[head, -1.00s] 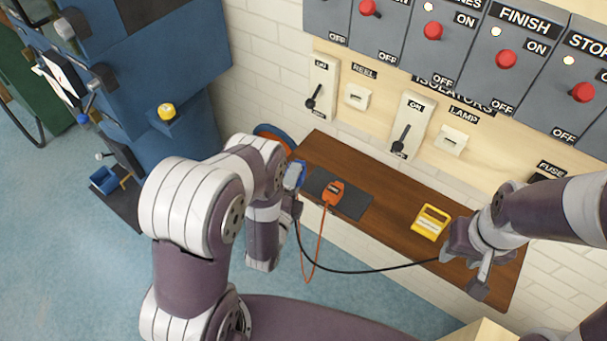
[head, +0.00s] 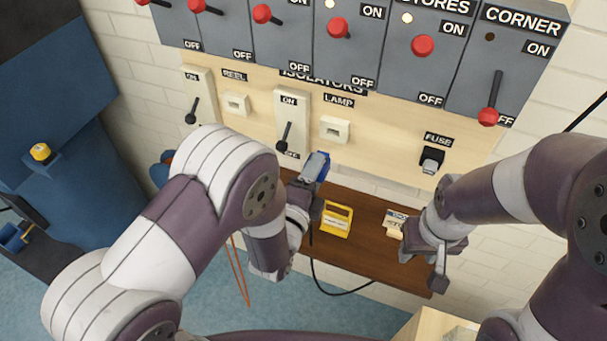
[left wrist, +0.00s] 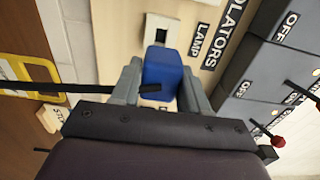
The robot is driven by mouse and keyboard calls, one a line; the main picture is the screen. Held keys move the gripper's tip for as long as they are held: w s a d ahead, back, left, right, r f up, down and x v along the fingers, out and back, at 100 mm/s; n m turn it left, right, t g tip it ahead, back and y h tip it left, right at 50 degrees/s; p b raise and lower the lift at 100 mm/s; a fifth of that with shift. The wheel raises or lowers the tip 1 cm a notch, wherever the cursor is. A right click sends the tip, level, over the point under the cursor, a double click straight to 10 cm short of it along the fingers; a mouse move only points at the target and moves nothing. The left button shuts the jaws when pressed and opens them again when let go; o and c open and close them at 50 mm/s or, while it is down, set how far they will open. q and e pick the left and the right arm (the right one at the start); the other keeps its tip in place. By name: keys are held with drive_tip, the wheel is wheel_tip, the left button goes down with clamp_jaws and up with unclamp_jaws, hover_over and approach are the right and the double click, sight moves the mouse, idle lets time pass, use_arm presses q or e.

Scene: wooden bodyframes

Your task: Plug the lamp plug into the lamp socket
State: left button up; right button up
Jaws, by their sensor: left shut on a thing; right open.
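The lamp socket (head: 335,129) is a cream square outlet under the LAMP label on the wall panel. It also shows near the top of the left wrist view (left wrist: 161,29). My left gripper (head: 311,172) is shut on the blue plug, the lamp plug (left wrist: 163,72), with the black cable hanging near it. In the left wrist view the plug sits between the fingers, just short of the socket and apparently apart from it. The plug's pins are hidden. My right gripper (head: 424,264) is open and empty over the right end of the shelf.
The isolator switch (head: 291,122) left of the socket has its lever down. A yellow-framed item (head: 336,219) and a small card block (head: 396,222) lie on the wooden shelf (head: 370,222). The fuse holder (head: 432,159) is to the right. Grey switch boxes (head: 350,50) project above.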

sight(323, 153)
use_arm(q)
drive_tip(key=shift+a, duration=0.2)
drive_tip(key=shift+w, duration=0.25)
drive_tip(key=b+x, duration=0.1)
drive_tip(key=x, duration=0.3)
drive_tip(key=shift+d+f, duration=0.1)
drive_tip(key=shift+d, duration=0.05)
drive_tip(key=shift+w+d, duration=0.15)
drive_tip(key=shift+w, duration=0.45)
drive_tip(key=shift+b, duration=0.55)
idle(0.4)
drive_tip(key=shift+b+x, duration=0.55)
drive_tip(key=shift+x, duration=0.85)
drive_tip(key=o, duration=1.2)
drive_tip(key=shift+o, duration=0.2)
